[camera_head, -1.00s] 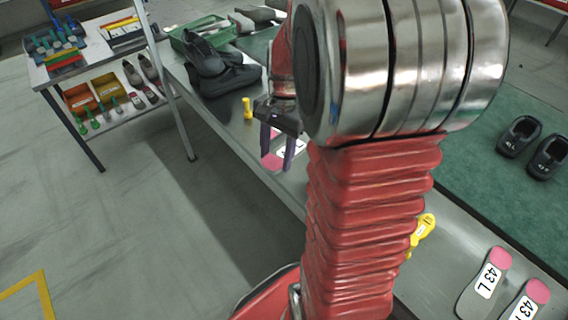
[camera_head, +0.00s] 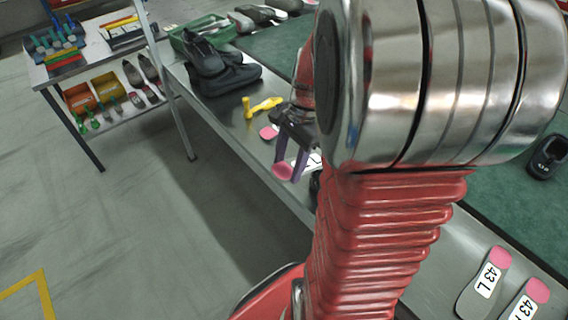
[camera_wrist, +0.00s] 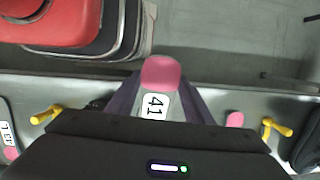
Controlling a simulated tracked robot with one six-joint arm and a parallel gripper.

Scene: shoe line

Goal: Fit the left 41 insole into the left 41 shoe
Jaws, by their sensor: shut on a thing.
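My gripper (camera_head: 287,165) is shut on an insole (camera_head: 283,172) with a pink end, held above the table's near edge. In the wrist view, the insole (camera_wrist: 157,103) lies between my fingers with its pink end outward and a white label reading 41. Its side letter is hidden. A black shoe (camera_head: 549,158) stands on the green mat at the right; its label is too small to read surely. Which shoe is the left 41 cannot be told.
Another pink-ended insole (camera_head: 268,132) and a yellow tool (camera_head: 264,105) lie on the table (camera_head: 225,103). Black boots (camera_head: 216,72) and a green crate (camera_head: 178,40) stand farther back. The 43 L insole (camera_head: 484,284) lies at the lower right. My arm hides the table's middle.

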